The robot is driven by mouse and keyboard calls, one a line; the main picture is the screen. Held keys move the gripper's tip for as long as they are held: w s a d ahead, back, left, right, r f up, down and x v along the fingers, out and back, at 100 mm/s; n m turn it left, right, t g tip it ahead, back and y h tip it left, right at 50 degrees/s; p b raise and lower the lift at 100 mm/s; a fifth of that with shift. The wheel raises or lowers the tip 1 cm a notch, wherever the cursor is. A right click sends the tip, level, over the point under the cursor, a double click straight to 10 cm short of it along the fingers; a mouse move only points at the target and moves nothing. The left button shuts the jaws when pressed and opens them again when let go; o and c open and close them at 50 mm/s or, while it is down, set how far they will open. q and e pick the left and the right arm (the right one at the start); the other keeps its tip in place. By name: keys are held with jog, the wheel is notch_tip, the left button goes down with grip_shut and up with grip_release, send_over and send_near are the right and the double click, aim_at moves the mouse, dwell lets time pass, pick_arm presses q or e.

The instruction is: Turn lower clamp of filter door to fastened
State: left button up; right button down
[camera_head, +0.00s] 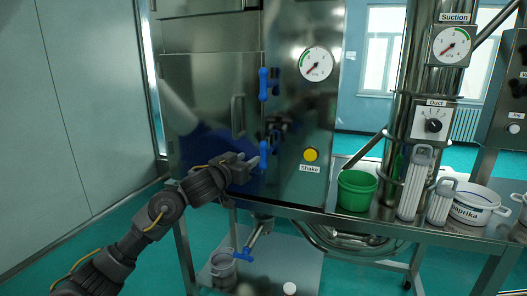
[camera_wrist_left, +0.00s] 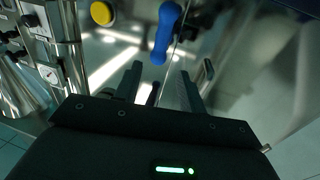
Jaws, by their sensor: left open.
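The lower clamp (camera_head: 264,152) has a blue handle and sits at the right edge of the metal filter door (camera_head: 200,90). Its handle looks roughly upright in the head view. The upper clamp (camera_head: 263,84), also blue and roughly upright, is above it. My left gripper (camera_head: 252,165) is just left of the lower clamp, close to the door face, and partly overlaps its outline. In the left wrist view my left gripper's fingers (camera_wrist_left: 160,75) are apart and empty. The blue lower clamp handle (camera_wrist_left: 166,32) lies just beyond the fingertips, with its rounded end near the gap. Contact cannot be told. My right gripper is not seen.
A yellow shake button (camera_head: 311,155) and a gauge (camera_head: 317,63) are on the panel right of the clamps. The door's bar handle (camera_head: 238,116) is close above my left gripper. A green bucket (camera_head: 356,189) stands on the bench at right. A bucket (camera_head: 222,270) is below.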

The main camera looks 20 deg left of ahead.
aim_at(262, 150)
pick_arm(q)
jog(key=p+x, duration=0.2)
jog(key=x, duration=0.8)
jog(key=shift+w, duration=0.15)
grip_shut()
